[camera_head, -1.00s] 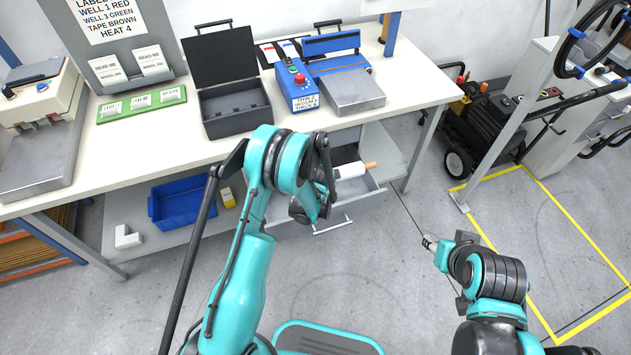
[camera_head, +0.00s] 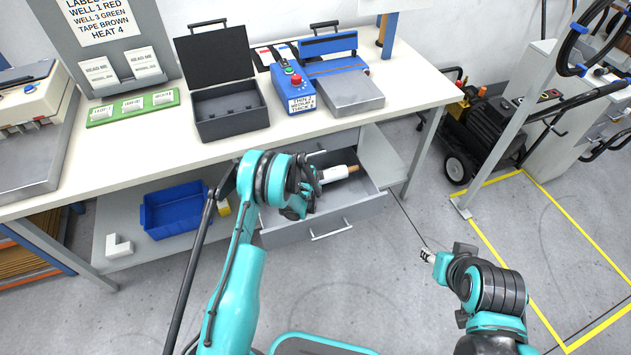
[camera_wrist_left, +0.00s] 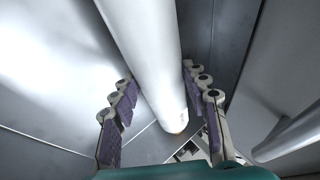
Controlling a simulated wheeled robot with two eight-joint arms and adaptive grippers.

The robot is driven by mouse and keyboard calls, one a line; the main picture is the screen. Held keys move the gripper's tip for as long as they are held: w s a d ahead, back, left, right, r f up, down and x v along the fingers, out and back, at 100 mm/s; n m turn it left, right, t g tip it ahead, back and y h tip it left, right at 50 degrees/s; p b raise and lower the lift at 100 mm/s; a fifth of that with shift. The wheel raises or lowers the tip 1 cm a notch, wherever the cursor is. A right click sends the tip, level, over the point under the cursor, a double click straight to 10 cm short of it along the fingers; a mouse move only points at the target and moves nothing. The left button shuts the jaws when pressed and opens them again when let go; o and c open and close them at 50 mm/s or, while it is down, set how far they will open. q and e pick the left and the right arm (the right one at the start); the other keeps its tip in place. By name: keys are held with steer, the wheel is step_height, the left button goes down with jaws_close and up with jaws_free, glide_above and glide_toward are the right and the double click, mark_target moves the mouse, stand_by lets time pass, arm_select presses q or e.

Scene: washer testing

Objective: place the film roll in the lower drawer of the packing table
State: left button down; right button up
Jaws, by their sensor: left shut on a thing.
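The film roll (camera_head: 333,174) is a white cylinder with a tan core end, lying over the open lower drawer (camera_head: 365,212) of the packing table (camera_head: 410,93). In the left wrist view the white roll (camera_wrist_left: 148,55) runs between the two fingers of my left gripper (camera_wrist_left: 157,82), which is shut on it. In the head view my left gripper (camera_head: 314,187) is partly hidden behind its own wrist. The roll appears low inside the drawer walls; whether it touches the bottom I cannot tell. My right gripper (camera_head: 428,256) is over the floor, away from the drawer, its jaws too small to judge.
A blue bin (camera_head: 175,210) sits on the lower shelf at left. The tabletop holds an open dark case (camera_head: 230,110), a blue sealer (camera_head: 318,85) and a green card strip (camera_head: 133,107). A wheeled machine (camera_head: 475,130) stands at right. Floor before the drawer is clear.

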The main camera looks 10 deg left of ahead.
arm_select(q)
steer(key=shift+r, duration=0.1)
steer(key=shift+f, duration=0.5)
steer(key=c, duration=0.8)
jaws_free()
steer(key=shift+f, duration=0.1)
